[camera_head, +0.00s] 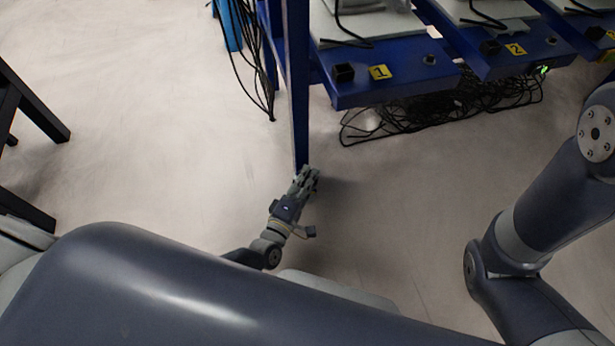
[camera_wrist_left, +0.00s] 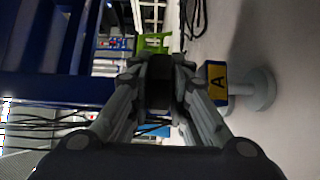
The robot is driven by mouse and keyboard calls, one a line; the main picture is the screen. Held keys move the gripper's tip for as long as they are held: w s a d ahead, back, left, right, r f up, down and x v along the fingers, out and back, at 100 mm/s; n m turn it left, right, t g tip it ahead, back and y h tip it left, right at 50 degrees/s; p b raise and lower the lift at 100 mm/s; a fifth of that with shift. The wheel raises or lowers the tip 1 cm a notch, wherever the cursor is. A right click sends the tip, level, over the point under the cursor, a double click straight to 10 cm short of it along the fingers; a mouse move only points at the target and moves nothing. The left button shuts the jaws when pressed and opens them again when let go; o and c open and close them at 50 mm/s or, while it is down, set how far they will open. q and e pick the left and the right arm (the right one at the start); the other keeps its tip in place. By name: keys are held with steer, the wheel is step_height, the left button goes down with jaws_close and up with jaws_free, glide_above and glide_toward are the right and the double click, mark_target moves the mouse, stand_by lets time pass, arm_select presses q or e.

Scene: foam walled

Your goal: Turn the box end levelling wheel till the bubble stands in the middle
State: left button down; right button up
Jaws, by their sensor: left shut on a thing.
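My left gripper (camera_head: 305,180) is low over the floor at the bottom of a blue upright post (camera_head: 297,110). In the left wrist view its fingers (camera_wrist_left: 160,82) are shut on a dark thing, mostly hidden between the fingertips; I cannot tell for sure that it is the levelling wheel. Just right of the fingers in that view are a yellow label "A" (camera_wrist_left: 217,84) and a grey round foot (camera_wrist_left: 262,89). No bubble can be made out in either view. My right gripper is out of view; part of the right arm shows at the right.
Blue bench frames with yellow labels "1" (camera_head: 380,72) and "2" (camera_head: 515,50) stand at the back. Black cables (camera_head: 430,112) lie tangled on the floor below them, and more hang left of the post. A black stand (camera_head: 35,105) is at the left. The floor between is clear.

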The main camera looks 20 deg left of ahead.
arm_select(q)
steer(key=c, duration=1.8)
jaws_free()
steer(key=shift+m+h, duration=0.3)
